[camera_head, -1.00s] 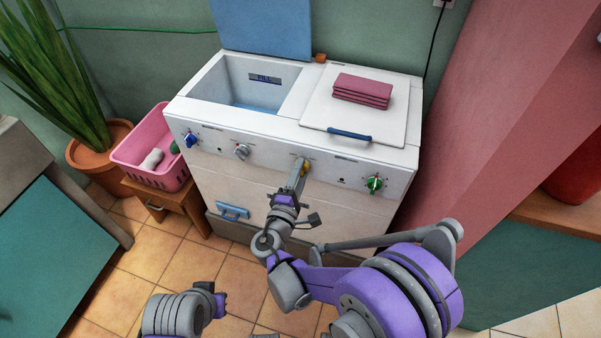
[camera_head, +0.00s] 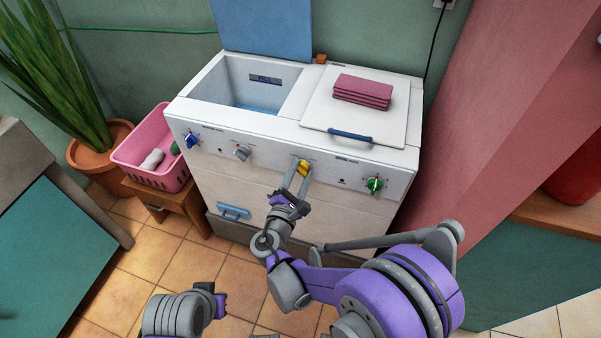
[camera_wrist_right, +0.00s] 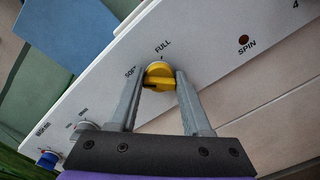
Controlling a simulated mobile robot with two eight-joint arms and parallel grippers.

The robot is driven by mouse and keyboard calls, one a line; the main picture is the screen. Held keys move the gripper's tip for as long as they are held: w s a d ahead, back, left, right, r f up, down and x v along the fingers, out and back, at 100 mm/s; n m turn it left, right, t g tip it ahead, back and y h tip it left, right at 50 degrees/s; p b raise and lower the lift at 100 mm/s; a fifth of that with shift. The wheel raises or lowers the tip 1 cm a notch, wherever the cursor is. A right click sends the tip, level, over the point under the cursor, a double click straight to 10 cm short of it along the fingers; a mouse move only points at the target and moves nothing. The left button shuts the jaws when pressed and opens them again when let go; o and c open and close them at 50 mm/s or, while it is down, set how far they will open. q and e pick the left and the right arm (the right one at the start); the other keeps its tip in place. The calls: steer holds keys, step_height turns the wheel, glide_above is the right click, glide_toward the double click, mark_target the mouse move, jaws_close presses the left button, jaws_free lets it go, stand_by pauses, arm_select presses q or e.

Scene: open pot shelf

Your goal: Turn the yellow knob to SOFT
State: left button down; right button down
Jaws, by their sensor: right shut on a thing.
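The yellow knob (camera_head: 303,167) is on the white washer's front panel, near its middle. In the right wrist view the yellow knob (camera_wrist_right: 160,77) sits between two printed labels, FULL above it and SOFT to its upper left. I cannot tell for sure which label its pointer faces. My right gripper (camera_head: 296,176) reaches up to the knob with one finger on each side and is shut on it. The same right gripper (camera_wrist_right: 158,88) shows from behind in the wrist view.
The panel also has a blue knob (camera_head: 192,140), a grey knob (camera_head: 242,152) and a green knob (camera_head: 374,185). Folded pink cloth (camera_head: 362,91) lies on the closed lid; the tub beside it is open. A pink basket (camera_head: 130,150) stands left on a small wooden stool.

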stand_by(0.3)
steer(key=shift+c, duration=1.8)
jaws_free()
steer(key=v, duration=1)
steer(key=shift+s+a+p, duration=0.15)
steer(key=shift+s+p, duration=0.25)
steer(key=shift+p, duration=0.05)
